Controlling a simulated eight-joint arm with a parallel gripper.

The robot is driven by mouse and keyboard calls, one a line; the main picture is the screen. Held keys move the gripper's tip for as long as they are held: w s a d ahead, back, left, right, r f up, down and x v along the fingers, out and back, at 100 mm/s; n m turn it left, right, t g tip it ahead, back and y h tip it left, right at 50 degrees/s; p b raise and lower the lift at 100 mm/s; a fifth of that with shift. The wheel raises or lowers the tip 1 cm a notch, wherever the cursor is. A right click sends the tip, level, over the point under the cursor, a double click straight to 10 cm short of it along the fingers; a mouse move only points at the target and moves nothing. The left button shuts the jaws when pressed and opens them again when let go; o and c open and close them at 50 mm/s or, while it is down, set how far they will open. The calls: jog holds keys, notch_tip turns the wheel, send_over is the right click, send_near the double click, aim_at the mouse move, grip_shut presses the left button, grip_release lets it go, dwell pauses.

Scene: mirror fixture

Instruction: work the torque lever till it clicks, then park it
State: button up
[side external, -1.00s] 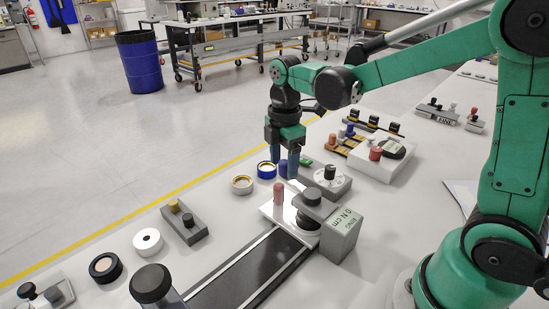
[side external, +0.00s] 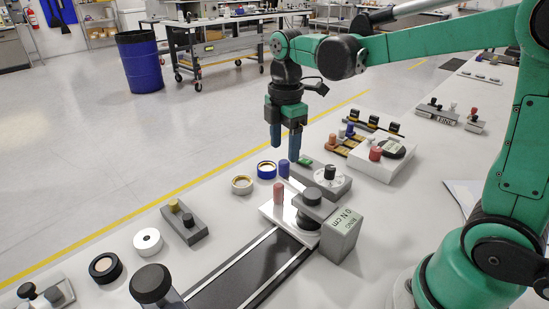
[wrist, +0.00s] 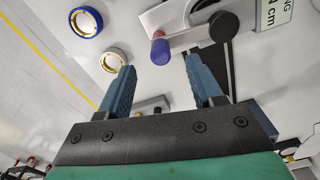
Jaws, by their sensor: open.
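The torque fixture has a white plate (side external: 268,212), a dark round knob (side external: 312,196) and a grey box (side external: 342,236) whose face reads "0 N cm". A pink peg (side external: 279,193) stands upright at the plate, with a blue peg (side external: 283,169) just behind. In the wrist view, a pink-and-blue peg (wrist: 160,50) sits at the end of a grey arm (wrist: 188,38) reaching to a dark knob (wrist: 223,27); I cannot tell if both pegs overlap there. My gripper (side external: 285,153) is open and empty, fingers down, above and behind the pegs. The peg lies beyond its fingertips (wrist: 160,70).
A dark track (side external: 250,268) runs toward the front.

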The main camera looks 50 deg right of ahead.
aim_at(284, 161)
jog(key=shift+f, duration=2.25)
grip_shut()
